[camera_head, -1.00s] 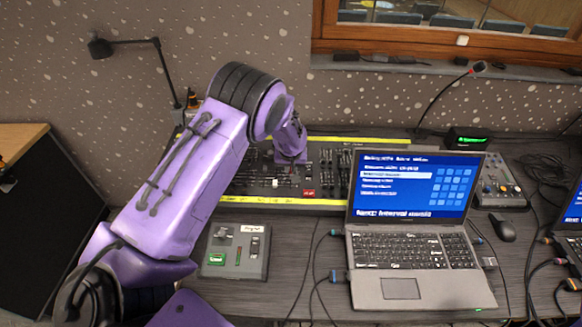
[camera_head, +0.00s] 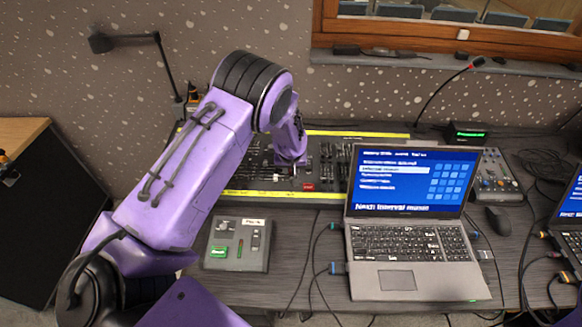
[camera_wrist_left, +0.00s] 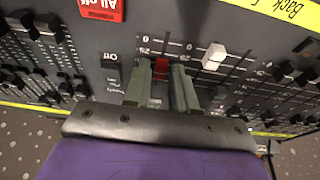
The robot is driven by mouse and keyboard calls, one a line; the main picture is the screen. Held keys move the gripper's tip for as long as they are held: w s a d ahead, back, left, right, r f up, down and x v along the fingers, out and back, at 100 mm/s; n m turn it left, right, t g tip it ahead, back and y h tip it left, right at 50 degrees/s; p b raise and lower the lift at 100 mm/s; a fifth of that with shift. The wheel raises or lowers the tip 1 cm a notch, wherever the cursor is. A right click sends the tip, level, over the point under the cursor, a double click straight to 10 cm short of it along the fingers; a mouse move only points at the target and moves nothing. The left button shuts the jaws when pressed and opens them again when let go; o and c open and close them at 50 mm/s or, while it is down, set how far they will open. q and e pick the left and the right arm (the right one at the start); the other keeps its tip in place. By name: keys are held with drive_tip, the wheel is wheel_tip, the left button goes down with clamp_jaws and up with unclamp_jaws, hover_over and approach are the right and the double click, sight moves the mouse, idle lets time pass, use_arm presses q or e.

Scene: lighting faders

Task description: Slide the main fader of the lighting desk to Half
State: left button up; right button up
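The lighting desk (camera_head: 320,200) lies along the wall, a long dark panel with yellow edges and rows of faders. My left gripper (camera_wrist_left: 163,68) points down onto its panel. In the left wrist view its two grey-green fingers stand close on both sides of a red fader cap (camera_wrist_left: 161,66), with almost no gap visible. Printed scale marks with 0 and 25 lie beside its slot. A white fader cap (camera_wrist_left: 214,56) sits on the neighbouring scale, clear of the fingers. In the head view my left wrist hides the red cap. My right gripper does not show.
A red button (camera_wrist_left: 102,9) with white lettering and black fader caps (camera_wrist_left: 285,70) are nearby. An open laptop (camera_head: 412,215) stands in front of the desk's right part. A small grey control box (camera_head: 238,245) sits in front on the left. Cables run between them.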

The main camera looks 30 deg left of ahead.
use_arm(q)
wheel_tip(320, 180, up, 3)
drive_tip(key=shift+f+p, duration=0.15)
drive_tip(key=shift+p, duration=1.1)
drive_tip(key=shift+f, duration=0.1)
drive_tip(key=b+v, duration=0.2)
drive_tip(key=v, duration=0.8)
drive_tip(key=shift+r, duration=0.25)
drive_tip(key=shift+s, duration=0.2)
